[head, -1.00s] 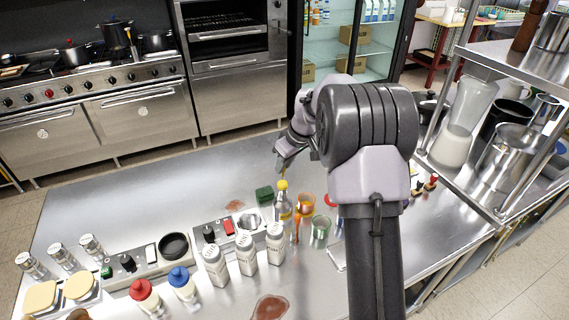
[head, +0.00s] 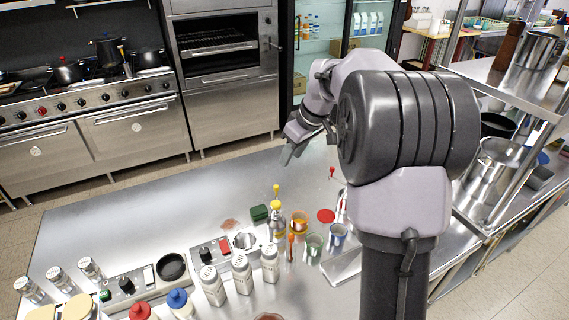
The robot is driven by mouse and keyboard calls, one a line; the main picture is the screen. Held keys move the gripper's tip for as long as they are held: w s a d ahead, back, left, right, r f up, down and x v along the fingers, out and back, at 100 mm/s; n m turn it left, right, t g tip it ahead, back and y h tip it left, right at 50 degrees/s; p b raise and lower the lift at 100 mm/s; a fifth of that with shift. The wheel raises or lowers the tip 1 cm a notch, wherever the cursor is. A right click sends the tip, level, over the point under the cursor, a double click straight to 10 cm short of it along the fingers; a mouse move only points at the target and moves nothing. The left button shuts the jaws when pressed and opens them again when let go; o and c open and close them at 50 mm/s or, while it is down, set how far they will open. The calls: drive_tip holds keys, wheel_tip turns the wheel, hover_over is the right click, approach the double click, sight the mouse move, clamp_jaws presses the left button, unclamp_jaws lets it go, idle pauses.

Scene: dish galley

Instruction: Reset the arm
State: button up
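My gripper (head: 290,150) shows in the head view at the end of my arm, above the far edge of the steel counter (head: 130,220). It points down and to the left. Its fingers are small and dark here, and I cannot tell whether they are apart. No object is visible in it. My raised arm fills the right middle of the view and hides part of the counter and the shelf.
A steel shelf (head: 500,85) stands right. The counter's left rear is clear.

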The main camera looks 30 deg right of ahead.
drive_tip(key=shift+v, duration=0.8)
drive_tip(key=s+a+r+m+t+b, duration=0.15)
drive_tip(key=s+a+m+b, duration=0.35)
drive_tip(key=s+a, duration=1.15)
drive_tip(key=s+a+f+m+b, duration=0.1)
drive_tip(key=s+a+f, duration=0.1)
drive_tip(key=s, duration=0.4)
drive_tip(key=s+a+f+m+b, duration=0.1)
drive_tip(key=s+a+f+m, duration=0.1)
drive_tip(key=s+f, duration=0.2)
drive_tip(key=s, duration=0.3)
drive_tip(key=shift+s+f+m, duration=0.2)
drive_tip(key=shift+s+m, duration=0.05)
drive_tip(key=shift+m, duration=0.05)
